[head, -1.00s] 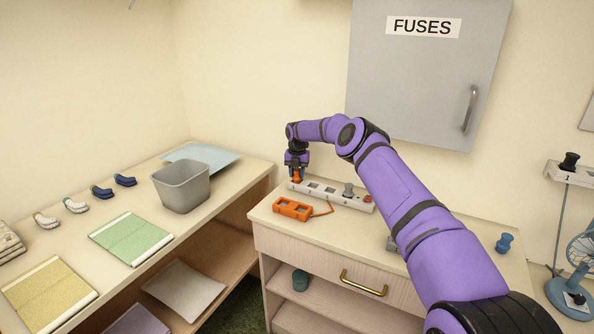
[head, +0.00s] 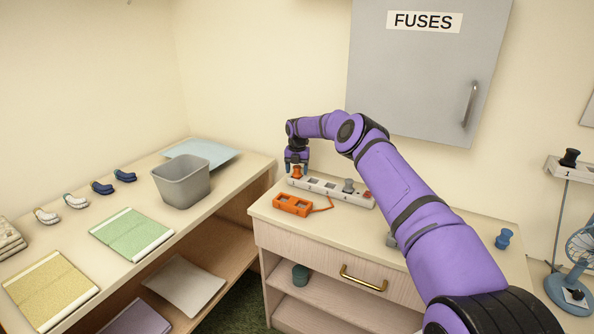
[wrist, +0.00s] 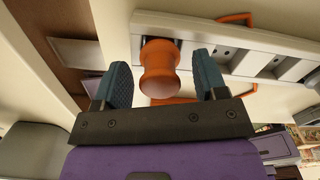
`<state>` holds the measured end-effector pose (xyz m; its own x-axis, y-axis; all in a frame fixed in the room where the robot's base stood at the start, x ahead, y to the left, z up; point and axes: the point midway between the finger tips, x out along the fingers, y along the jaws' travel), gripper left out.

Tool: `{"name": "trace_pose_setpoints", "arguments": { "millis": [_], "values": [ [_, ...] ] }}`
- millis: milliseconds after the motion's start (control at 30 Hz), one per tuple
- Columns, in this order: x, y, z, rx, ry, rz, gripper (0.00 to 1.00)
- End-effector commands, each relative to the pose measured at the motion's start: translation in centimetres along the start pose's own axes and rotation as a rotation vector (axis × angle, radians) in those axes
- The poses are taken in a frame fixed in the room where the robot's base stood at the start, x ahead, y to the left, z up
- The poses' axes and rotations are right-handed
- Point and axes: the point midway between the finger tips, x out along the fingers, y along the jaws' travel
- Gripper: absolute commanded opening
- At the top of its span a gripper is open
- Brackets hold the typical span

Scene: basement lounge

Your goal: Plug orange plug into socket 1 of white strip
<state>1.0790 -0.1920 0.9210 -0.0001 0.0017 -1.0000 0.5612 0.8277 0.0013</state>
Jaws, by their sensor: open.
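The white strip (head: 337,196) lies along the back of the cabinet top. The orange plug (head: 297,173) stands upright at the strip's left end, over its end socket; its pins are hidden. In the wrist view the plug (wrist: 159,68) sits at the strip's end (wrist: 195,28), between my two blue fingers. My gripper (wrist: 163,78) is open, with a gap on each side of the plug. In the head view my gripper (head: 297,167) points down right above the plug. I cannot read a socket number on this strip.
A grey plug (head: 348,185) and a red switch (head: 367,195) are on the strip's right part. An orange block (head: 292,205) with a cord lies in front. A blue plug-like piece (head: 504,239) stands farther right. A grey bin (head: 181,186) is on the left shelf.

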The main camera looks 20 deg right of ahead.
Motion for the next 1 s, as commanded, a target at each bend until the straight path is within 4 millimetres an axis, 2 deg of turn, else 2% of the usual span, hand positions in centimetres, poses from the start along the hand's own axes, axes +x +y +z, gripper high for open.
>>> {"name": "trace_pose_setpoints", "arguments": {
  "millis": [133,400,600,767,1000],
  "values": [
    [-1.7,0.0,0.1,0.000,-0.002,0.001,0.66],
    [-6.7,0.0,0.1,0.001,-0.002,0.000,0.66],
    [-9.5,0.0,0.1,0.000,-0.003,0.000,0.66],
    [-10.5,0.0,0.0,0.000,-0.001,0.001,0.66],
    [-10.7,0.0,0.0,0.000,-0.001,0.000,0.66]
  ]
}}
